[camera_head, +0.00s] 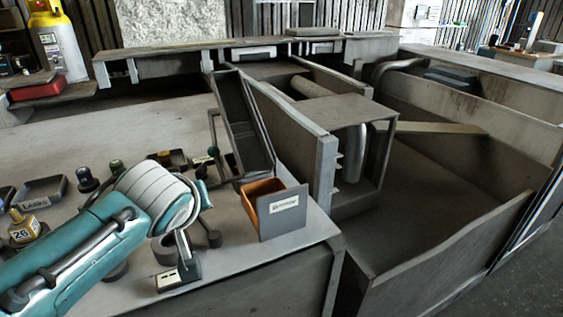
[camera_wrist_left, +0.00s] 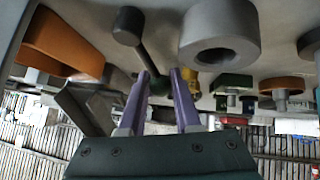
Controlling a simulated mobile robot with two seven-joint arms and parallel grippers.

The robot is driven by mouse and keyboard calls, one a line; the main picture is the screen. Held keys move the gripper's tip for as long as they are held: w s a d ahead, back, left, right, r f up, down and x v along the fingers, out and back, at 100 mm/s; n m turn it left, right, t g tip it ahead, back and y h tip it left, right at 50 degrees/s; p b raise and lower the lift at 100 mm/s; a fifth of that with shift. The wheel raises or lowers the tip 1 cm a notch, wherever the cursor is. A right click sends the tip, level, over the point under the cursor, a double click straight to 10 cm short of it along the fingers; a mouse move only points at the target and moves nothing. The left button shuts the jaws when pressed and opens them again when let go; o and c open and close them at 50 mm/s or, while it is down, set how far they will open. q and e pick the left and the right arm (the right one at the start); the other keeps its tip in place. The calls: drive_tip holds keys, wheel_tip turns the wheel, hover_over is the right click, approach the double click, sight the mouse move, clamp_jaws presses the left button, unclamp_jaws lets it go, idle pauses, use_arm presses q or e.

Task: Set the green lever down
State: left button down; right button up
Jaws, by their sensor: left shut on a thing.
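The green lever (camera_wrist_left: 165,87) shows in the left wrist view between the two purple fingers of my left gripper (camera_wrist_left: 164,74). A dark rod with a rounded end (camera_wrist_left: 128,22) runs from the fingertips toward the tabletop and seems to be part of the lever. In the head view a dark rounded end (camera_head: 213,239) shows just right of my left wrist, over the bench near its front edge. My left gripper is shut on the lever; in the head view my wrist mostly hides it. I cannot tell whether the lever touches the bench. My right gripper is not in view.
An orange-lined bin (camera_head: 265,188) with a labelled grey panel stands right of the lever. A grey ring (camera_wrist_left: 222,35) stands close on its other side. A labelled block (camera_head: 178,277) sits near the front edge. A tilted dark tray (camera_head: 240,125) and the grey housing (camera_head: 345,115) lie behind.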

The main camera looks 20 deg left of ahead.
use_arm(q)
drive_tip(key=shift+s+a+n+g+y+b, duration=0.15)
drive_tip(key=shift+s+n+g+y+b, duration=0.3)
drive_tip(key=shift+n, duration=0.35)
drive_tip(key=c, duration=0.9)
unclamp_jaws()
drive_tip(key=p+v, duration=0.9)
drive_tip(key=v, duration=0.1)
drive_tip(key=shift+w, duration=0.1)
drive_tip(key=shift+c, duration=0.3)
